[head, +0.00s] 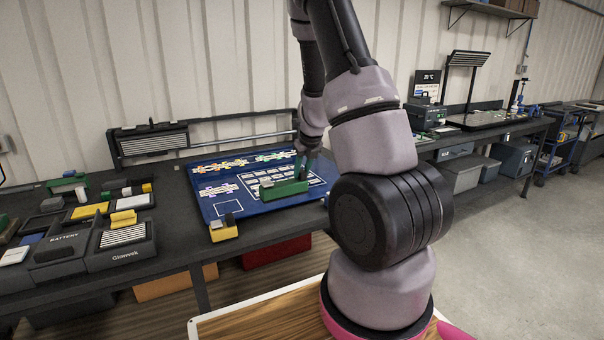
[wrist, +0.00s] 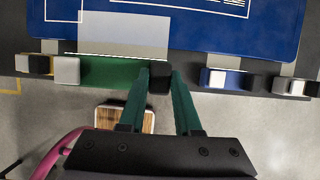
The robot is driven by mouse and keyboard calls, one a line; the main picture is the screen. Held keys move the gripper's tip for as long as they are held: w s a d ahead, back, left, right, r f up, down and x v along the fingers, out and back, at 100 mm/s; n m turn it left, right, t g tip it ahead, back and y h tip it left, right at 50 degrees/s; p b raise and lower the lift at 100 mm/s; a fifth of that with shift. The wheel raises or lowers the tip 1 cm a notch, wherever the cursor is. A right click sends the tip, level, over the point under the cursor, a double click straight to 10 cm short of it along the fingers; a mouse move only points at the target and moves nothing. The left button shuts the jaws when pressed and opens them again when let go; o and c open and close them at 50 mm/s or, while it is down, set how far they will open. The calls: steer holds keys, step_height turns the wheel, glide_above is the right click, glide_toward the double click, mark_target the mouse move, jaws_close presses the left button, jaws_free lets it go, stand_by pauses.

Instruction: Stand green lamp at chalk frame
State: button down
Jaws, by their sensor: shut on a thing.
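The green lamp (head: 287,194) is a long green block with a grey block at its left end. My gripper (head: 304,168) is shut on its dark upright part at the right end. In the wrist view my gripper (wrist: 160,80) has its two green fingers on either side of that black part, and the lamp's green body (wrist: 110,72) extends left. The lamp is over the front right of the blue board (head: 205,207); its height above it is unclear. A thin white square outline, apparently the chalk frame (head: 229,208), is on the board's front left corner, left of the lamp, and looks empty.
Dark trays (head: 125,235) with blocks stand left. The wrist view shows a blue block (wrist: 232,80) right of my fingers.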

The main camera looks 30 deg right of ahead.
steer(key=shift+r, duration=1.6)
